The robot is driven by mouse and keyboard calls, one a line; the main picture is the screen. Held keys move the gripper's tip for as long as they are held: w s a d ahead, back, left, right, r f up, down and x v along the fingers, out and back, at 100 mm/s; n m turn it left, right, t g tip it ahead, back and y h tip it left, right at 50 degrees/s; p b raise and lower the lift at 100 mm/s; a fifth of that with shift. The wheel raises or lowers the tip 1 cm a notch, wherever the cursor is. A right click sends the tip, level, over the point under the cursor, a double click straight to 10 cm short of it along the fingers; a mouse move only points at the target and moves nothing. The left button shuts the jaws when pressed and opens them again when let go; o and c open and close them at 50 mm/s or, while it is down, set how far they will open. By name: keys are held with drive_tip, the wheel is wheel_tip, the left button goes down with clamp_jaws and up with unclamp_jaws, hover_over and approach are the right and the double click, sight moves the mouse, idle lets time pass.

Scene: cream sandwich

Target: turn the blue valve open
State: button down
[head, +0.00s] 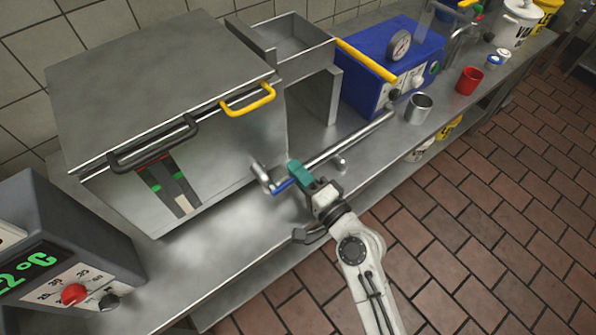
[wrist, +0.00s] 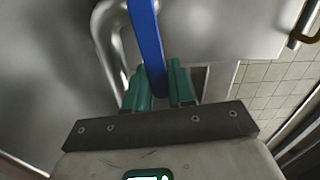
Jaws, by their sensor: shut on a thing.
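The blue valve handle (head: 283,187) sits at the end of a steel pipe (head: 350,142) in front of the big steel box. In the wrist view the blue handle (wrist: 147,40) is a long flat lever running up from between my fingers. My gripper (head: 297,178) has teal fingers, and they are closed around the lever. The wrist view shows my gripper (wrist: 160,90) with one finger on each side of the lever. A bent steel pipe (wrist: 105,40) lies just left of the lever. The lever's lower end is hidden between the fingers.
The steel box (head: 160,80) with a black handle (head: 153,147) and a yellow handle (head: 248,101) stands behind. A blue machine with a gauge (head: 400,45), a steel cup (head: 418,108) and a red cup (head: 469,81) are to the right. A temperature unit (head: 60,265) stands at left. Bare counter lies between.

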drive_tip(key=shift+d+f, duration=0.1)
drive_tip(key=shift+f, duration=0.15)
idle(0.3)
drive_tip(key=c, duration=1)
unclamp_jaws()
drive_tip(key=shift+c, duration=0.2)
drive_tip(key=b+v, duration=0.2)
drive_tip(key=v, duration=0.8)
drive_tip(key=shift+s+d, duration=0.25)
drive_tip(key=shift+s, duration=0.1)
